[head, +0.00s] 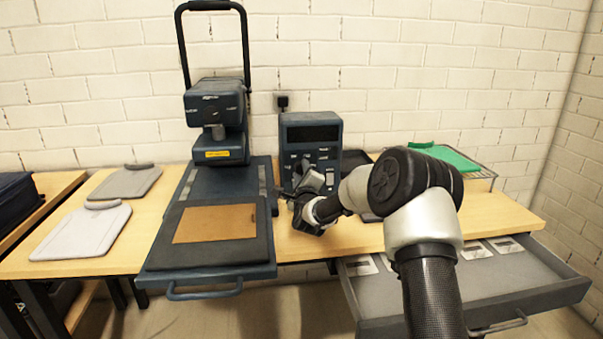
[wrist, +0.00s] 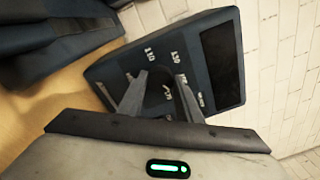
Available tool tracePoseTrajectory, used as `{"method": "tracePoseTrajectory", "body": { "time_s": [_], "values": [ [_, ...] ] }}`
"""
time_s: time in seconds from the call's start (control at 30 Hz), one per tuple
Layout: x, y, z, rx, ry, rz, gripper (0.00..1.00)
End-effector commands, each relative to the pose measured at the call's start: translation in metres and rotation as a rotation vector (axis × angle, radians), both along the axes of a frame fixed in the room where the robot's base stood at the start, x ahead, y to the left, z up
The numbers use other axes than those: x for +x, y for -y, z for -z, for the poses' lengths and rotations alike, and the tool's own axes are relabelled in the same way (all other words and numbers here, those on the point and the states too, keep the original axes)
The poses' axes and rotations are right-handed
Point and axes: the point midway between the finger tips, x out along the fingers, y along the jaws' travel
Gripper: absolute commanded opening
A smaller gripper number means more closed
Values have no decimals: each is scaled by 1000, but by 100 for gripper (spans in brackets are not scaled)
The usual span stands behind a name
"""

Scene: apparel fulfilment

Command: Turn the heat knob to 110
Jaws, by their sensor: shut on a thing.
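The dark blue control box (head: 331,153) stands upright on the table to the right of the heat press. It has a black display across its top, and the same box fills the middle of the wrist view (wrist: 118,72). The dark heat knob (wrist: 157,91) is on its front face, ringed by small white numbers too blurred to read surely. My gripper (wrist: 159,87) has one finger on each side of the knob and is shut on it. In the head view my gripper (head: 306,176) is against the box's front, and it hides the knob there.
The heat press (head: 217,120) stands left of the box, with a brown sheet (head: 215,223) on its lower platen. Two grey boards (head: 82,232) lie further left. A green item (head: 446,157) rests on a rack at right. A drawer (head: 500,290) stands open below the table's right half.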

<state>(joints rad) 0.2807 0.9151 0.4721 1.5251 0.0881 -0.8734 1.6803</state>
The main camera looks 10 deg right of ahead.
Motion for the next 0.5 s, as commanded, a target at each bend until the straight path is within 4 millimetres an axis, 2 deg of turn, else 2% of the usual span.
{"method": "tracePoseTrajectory", "body": {
  "time_s": [0.5],
  "values": [
    [0,1,1,-491,0,1,9]
  ]
}}
